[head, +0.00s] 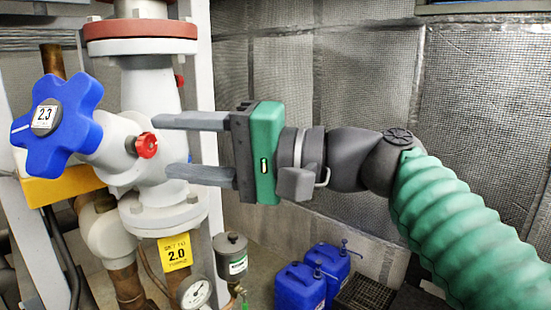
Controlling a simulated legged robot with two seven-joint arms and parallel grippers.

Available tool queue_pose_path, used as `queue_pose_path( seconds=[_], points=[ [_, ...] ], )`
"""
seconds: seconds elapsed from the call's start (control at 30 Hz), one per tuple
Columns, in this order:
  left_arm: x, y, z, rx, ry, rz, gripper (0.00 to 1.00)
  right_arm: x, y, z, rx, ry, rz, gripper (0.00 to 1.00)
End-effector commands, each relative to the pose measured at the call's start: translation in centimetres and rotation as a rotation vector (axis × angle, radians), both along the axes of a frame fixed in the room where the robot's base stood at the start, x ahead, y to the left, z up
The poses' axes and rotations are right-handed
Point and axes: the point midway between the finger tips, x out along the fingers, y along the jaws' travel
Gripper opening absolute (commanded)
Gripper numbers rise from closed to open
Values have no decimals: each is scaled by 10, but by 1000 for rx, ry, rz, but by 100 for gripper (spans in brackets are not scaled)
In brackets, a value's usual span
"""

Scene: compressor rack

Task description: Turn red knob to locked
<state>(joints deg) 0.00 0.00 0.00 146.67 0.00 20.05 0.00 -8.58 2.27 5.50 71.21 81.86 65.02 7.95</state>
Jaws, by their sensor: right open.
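The small red knob (146,145) sits on the side of a white valve body (150,95), a little left of the picture's middle. My right gripper (179,146) comes in from the right and is open. Its two grey fingers point left, one above and one below the knob's height. The fingertips reach close to the knob, but I cannot tell whether they touch it. I cannot read a locked mark on the knob. My left gripper is not in view.
A blue star-shaped handwheel (57,126) marked 2.3 is left of the knob. Blue jugs (300,287) stand on the floor. A white post (203,75) rises behind the fingers.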

Motion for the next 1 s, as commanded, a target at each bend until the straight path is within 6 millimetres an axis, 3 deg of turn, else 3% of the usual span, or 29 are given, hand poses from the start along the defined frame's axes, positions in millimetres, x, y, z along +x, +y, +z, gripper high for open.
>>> queue_pose_path(
  seconds=[0.1,0.3,0.5,0.9,1.0],
  points=[
    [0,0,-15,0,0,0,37,-6,-34,-5,0,-3,-7,52],
    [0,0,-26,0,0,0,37,-18,-92,-5,-1,-2,-6,52],
    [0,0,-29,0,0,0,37,-24,-131,-3,-1,2,-2,52],
    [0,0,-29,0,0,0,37,-27,-141,-3,-2,4,-2,52],
    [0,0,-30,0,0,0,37,-15,-142,-16,-18,33,-31,52]
  ],
)
